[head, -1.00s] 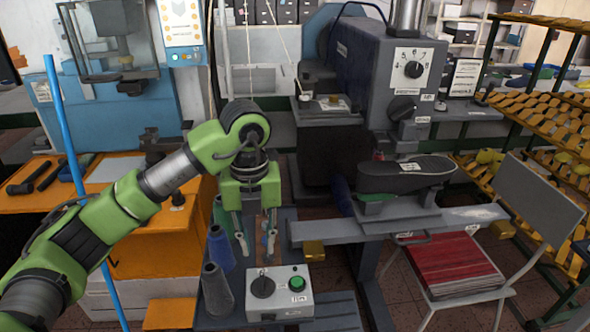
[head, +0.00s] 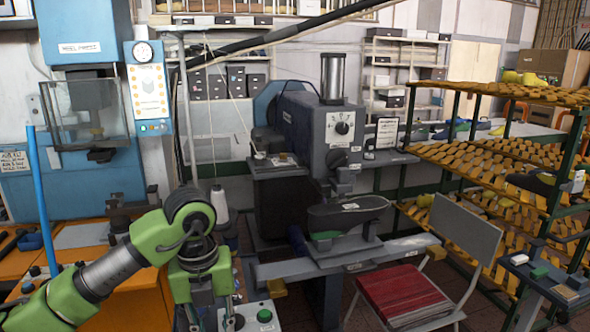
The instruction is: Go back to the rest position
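My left gripper (head: 208,316) is at the bottom, left of centre, pointing down. Its fingers look apart with nothing seen between them; the tips are at or beyond the bottom edge. It hangs beside the control box (head: 256,318) with a green button, clear of the machine's bed. My green and grey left arm enters from the lower left. A dark shoe last (head: 346,213) lies sole up on the grey press machine (head: 320,125), right of the gripper. My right gripper is not in view.
An orange bench (head: 150,300) stands at the left, with a blue pole (head: 42,210) before it. A chair (head: 462,235) with a red seat stands right of the machine. Racks of yellow lasts (head: 490,155) fill the right, with a small bench (head: 545,275) in front.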

